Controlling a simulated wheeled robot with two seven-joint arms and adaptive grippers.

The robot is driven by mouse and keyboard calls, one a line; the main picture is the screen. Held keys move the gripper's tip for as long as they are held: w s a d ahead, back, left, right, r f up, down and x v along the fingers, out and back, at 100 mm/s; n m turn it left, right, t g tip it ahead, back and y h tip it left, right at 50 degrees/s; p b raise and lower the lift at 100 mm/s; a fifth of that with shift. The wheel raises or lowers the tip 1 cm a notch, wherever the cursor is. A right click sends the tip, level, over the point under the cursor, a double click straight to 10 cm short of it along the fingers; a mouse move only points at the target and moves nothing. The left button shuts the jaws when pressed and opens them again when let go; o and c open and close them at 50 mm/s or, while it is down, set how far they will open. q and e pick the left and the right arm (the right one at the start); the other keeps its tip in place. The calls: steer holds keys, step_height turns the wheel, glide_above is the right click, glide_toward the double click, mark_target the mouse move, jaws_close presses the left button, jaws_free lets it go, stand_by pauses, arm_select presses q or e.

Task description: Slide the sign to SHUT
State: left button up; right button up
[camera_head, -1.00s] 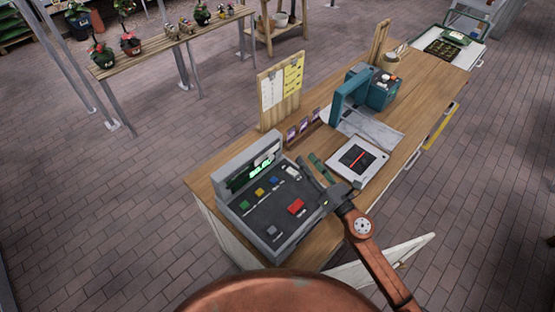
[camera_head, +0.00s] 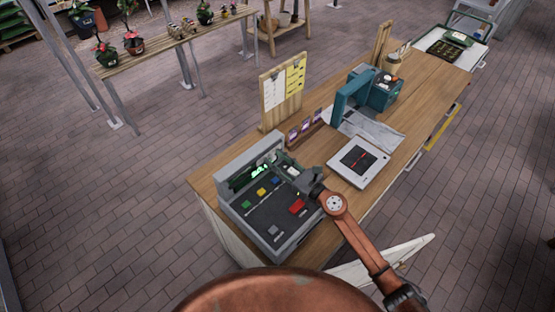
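A wooden board (camera_head: 283,92) stands upright at the counter's far left edge, with a white sheet and a yellow sheet side by side. I cannot read its lettering, and I can make out no word SHUT anywhere. My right gripper (camera_head: 289,175) is over the upper right part of the grey cash register (camera_head: 265,221), beside its green-lit display. Its fingers are small and dark against the register. I cannot tell whether they are apart or whether they touch it. A greenish piece shows at the fingers, and its nature is unclear. My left gripper is out of view.
The wooden counter (camera_head: 425,82) runs to the upper right. It holds a row of small cards (camera_head: 304,127), a square pad (camera_head: 359,162), a teal device (camera_head: 367,92) and a cup (camera_head: 393,63). A plant bench (camera_head: 174,38) stands beyond. Brick floor is clear at left.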

steer(key=shift+c, duration=0.6)
jaws_close()
